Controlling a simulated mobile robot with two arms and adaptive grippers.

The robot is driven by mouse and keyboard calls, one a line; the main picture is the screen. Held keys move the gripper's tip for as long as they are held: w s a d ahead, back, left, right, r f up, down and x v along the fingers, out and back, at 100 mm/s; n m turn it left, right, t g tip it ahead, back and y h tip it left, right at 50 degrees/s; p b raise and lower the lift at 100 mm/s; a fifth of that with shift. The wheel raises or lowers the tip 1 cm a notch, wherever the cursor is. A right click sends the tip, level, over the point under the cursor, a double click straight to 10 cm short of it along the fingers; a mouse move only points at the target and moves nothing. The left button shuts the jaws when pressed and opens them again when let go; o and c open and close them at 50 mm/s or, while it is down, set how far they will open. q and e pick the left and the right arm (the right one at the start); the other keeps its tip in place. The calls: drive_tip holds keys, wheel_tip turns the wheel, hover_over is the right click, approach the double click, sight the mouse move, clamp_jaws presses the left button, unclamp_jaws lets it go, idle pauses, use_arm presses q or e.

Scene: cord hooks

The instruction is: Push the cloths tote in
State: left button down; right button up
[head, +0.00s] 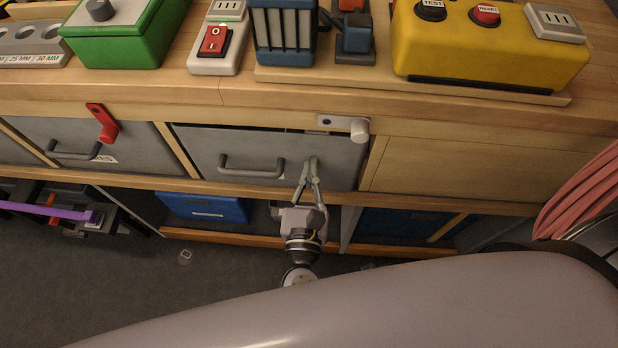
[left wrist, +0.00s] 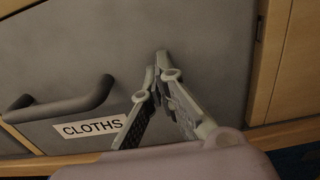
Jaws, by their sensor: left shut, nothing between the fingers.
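The cloths tote (head: 210,147) is a grey drawer-like bin in the middle bay of the bench front. Its front carries a dark grey bar handle (head: 252,172). In the left wrist view the tote front (left wrist: 130,45) shows a white CLOTHS label (left wrist: 90,128) below the handle (left wrist: 65,103). My left gripper (head: 311,162) is shut and empty, with its fingertips at the tote front, right of the handle. In the left wrist view the fingertips (left wrist: 157,68) look very close to or touching the face; I cannot tell which. My right gripper is not in view.
A grey turn latch (head: 343,126) sits above the tote's right side, lying sideways. A red latch (head: 103,123) hangs over the left grey tote (head: 40,130). Blue bins (head: 203,207) sit on the lower shelf. Pink cord (head: 585,190) hangs at right.

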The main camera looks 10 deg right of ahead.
use_arm(q)
drive_tip(key=shift+w+d+r, duration=0.1)
drive_tip(key=shift+w+d, duration=0.1)
drive_tip(key=shift+w, duration=0.5)
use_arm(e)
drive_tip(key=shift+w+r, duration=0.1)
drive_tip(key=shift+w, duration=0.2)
use_arm(q)
drive_tip(key=shift+r, duration=0.15)
